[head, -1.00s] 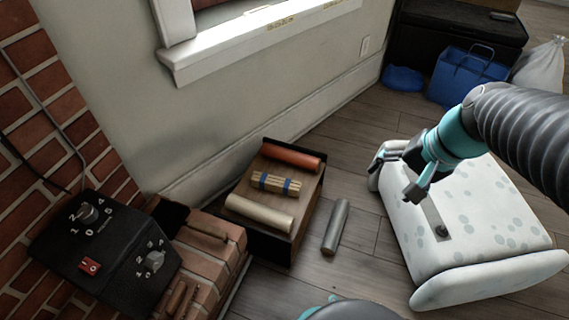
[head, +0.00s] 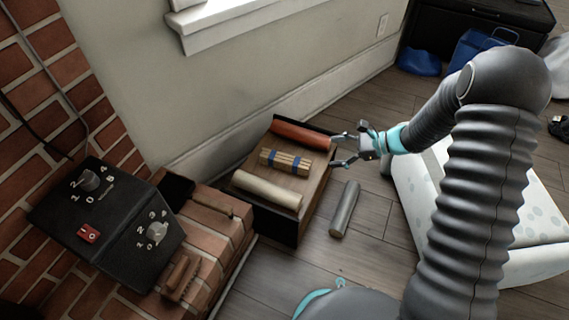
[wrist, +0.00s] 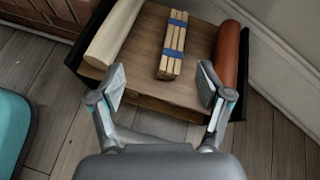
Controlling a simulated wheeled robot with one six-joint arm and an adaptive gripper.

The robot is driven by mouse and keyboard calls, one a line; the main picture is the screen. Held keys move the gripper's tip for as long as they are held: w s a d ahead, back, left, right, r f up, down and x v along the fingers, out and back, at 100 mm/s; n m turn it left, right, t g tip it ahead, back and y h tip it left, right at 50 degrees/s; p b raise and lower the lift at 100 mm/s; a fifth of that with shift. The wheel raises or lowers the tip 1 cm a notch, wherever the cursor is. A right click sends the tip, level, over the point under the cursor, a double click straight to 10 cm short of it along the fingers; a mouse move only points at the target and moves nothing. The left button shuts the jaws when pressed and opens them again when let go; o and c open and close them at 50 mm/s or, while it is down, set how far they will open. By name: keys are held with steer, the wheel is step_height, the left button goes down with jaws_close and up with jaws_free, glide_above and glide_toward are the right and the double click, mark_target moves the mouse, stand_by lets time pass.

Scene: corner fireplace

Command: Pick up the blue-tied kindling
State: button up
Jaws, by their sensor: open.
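The blue-tied kindling (head: 285,162) is a small bundle of pale sticks with two blue bands. It lies on the wooden top of a low dark box (head: 314,187), between a red-brown roll and a cream roll. In the wrist view the kindling (wrist: 173,46) is at upper centre, beyond the fingertips and between their lines. My gripper (head: 338,151) is open and empty at the right edge of the box, to the right of the kindling and apart from it. Its two fingers also show in the wrist view (wrist: 162,86).
The red-brown roll (head: 303,135) and cream roll (head: 267,189) flank the kindling closely. A grey cylinder (head: 345,209) lies on the floor. A brick ledge (head: 208,240) with a black control box (head: 107,217) stands left. A white spotted cushioned piece (head: 410,196) is at right.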

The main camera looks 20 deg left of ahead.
mark_target(292, 163)
step_height(292, 163, down, 10)
steer(key=w+a+m+t+y, duration=0.1)
steer(key=w+a+m, duration=0.1)
steer(key=w+m, duration=0.15)
steer(key=x, duration=0.4)
steer(key=b+x, duration=0.1)
steer(key=x, duration=0.4)
steer(key=b+x, duration=0.1)
steer(key=x, duration=0.3)
steer(key=shift+s+a, duration=0.35)
steer(key=shift+a, duration=0.1)
steer(key=shift+r, duration=0.1)
steer(key=shift+c, duration=0.2)
steer(key=c, duration=1.2)
